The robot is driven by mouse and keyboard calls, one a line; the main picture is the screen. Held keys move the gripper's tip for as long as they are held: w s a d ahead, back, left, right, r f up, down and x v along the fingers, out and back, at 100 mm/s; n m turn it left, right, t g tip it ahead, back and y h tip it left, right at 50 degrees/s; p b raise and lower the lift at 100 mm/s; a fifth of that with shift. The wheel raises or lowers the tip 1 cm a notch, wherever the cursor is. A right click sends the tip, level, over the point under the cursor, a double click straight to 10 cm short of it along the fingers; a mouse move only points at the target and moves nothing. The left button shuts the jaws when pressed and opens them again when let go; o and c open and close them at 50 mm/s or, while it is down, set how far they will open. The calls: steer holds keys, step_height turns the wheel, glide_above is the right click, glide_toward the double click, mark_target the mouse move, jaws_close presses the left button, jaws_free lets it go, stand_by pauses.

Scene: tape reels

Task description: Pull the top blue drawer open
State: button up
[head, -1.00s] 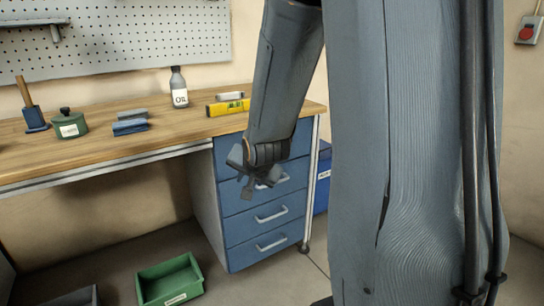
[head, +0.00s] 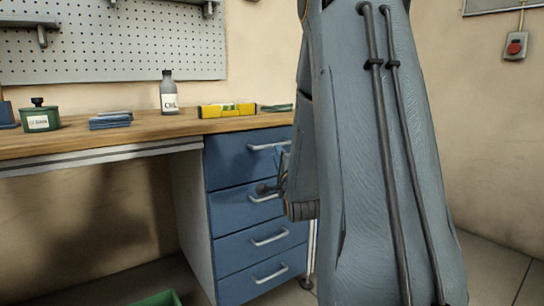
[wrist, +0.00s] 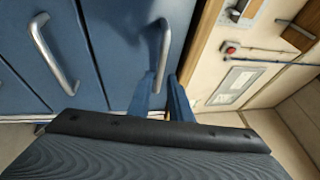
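The blue drawer cabinet stands under the right end of the workbench. Its top blue drawer (head: 228,160) is shut, flush with the drawers below. My gripper (head: 279,176) is in front of the cabinet's right part, partly hidden by my arm. In the wrist view, my gripper's two blue fingers (wrist: 164,97) stand apart, with the lower end of the top handle seen between them. I cannot tell whether they touch it.
The second drawer's handle (wrist: 53,54) lies to the left in the wrist view. The worktop (head: 150,130) bears an oil bottle (head: 169,95), a yellow level (head: 228,110) and a green pot (head: 40,117). A green bin (head: 158,299) is on the floor at lower left.

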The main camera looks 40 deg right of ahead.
steer(key=shift+b+x, duration=0.9)
steer(key=shift+x, duration=3)
steer(key=shift+r, duration=0.1)
jaws_close()
